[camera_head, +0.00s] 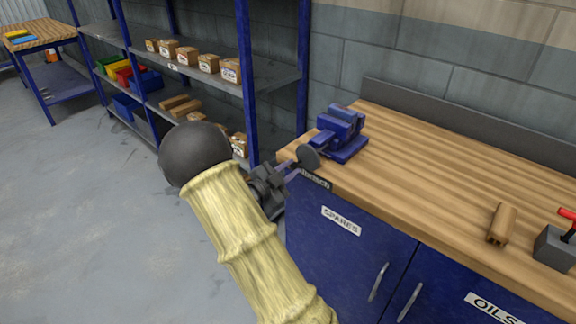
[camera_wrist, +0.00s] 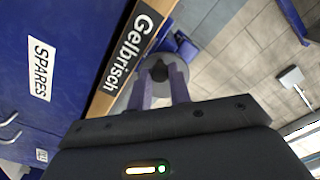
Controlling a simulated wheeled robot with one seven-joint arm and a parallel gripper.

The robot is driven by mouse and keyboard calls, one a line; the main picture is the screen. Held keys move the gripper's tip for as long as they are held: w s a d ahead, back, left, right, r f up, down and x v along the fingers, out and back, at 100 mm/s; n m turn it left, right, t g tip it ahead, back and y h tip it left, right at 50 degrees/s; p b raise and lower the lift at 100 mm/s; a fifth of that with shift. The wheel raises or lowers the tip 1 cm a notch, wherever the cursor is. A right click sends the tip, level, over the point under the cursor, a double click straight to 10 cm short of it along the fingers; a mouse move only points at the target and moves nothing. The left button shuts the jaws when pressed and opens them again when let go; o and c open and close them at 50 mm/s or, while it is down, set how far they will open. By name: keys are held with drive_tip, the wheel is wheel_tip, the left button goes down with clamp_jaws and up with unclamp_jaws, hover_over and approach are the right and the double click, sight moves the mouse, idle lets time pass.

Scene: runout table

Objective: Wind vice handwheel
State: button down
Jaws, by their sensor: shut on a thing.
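The blue vice (camera_head: 342,128) sits on the near left corner of the wooden bench top. Its dark round handwheel (camera_head: 308,157) faces me at the bench's left end. My gripper (camera_head: 298,165) reaches it from the left, and its fingers are at the wheel. In the wrist view my gripper (camera_wrist: 161,80) has a finger on each side of the dark handwheel (camera_wrist: 159,70) and is shut on it. The blue vice body (camera_wrist: 182,46) shows just beyond. The exact contact of the fingertips is hard to see.
The wooden bench (camera_head: 420,170) has blue cupboard doors below, marked SPARES and OILS. Shelving (camera_head: 215,80) with small boxes stands behind my arm. The floor at left is clear.

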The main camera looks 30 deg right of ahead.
drive_tip(key=shift+s+n+p, duration=0.15)
drive_tip(key=shift+n+p, duration=0.45)
drive_tip(key=shift+n, duration=0.2)
drive_tip(key=shift+d+f, duration=0.1)
drive_tip(key=shift+f, duration=0.1)
drive_tip(key=shift+n, duration=0.3)
drive_tip(key=shift+s+r+p, duration=0.1)
drive_tip(key=shift+p, duration=0.35)
drive_tip(key=shift+n, duration=0.5)
drive_tip(key=c, duration=1.4)
unclamp_jaws()
drive_tip(key=shift+f, duration=0.2)
